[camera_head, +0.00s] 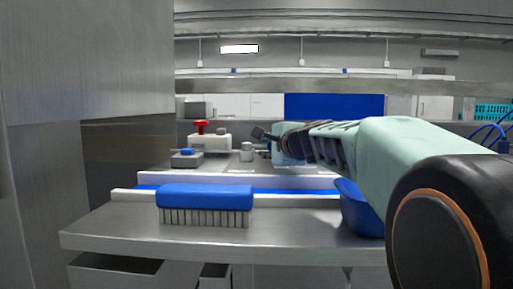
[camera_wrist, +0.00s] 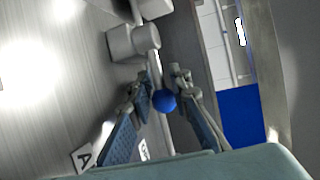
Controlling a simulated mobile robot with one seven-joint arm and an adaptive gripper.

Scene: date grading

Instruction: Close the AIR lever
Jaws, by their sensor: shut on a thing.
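The lever shows in the wrist view as a thin pale rod (camera_wrist: 156,70) ending in a round blue knob (camera_wrist: 165,101). The rod runs beside a grey cylindrical fitting (camera_wrist: 132,42) on the metal panel. My gripper (camera_wrist: 163,97) has its two fingers on either side of the knob and is shut on it. In the head view my gripper (camera_head: 262,134) is small, over the right part of the bench equipment, and the knob is hidden there. A white label with an "A" (camera_wrist: 82,158) shows on the panel; another label is mostly hidden by a finger.
A blue brush (camera_head: 205,197) lies at the front of the steel table (camera_head: 110,232). A blue bin (camera_head: 358,208) is partly hidden by my arm.

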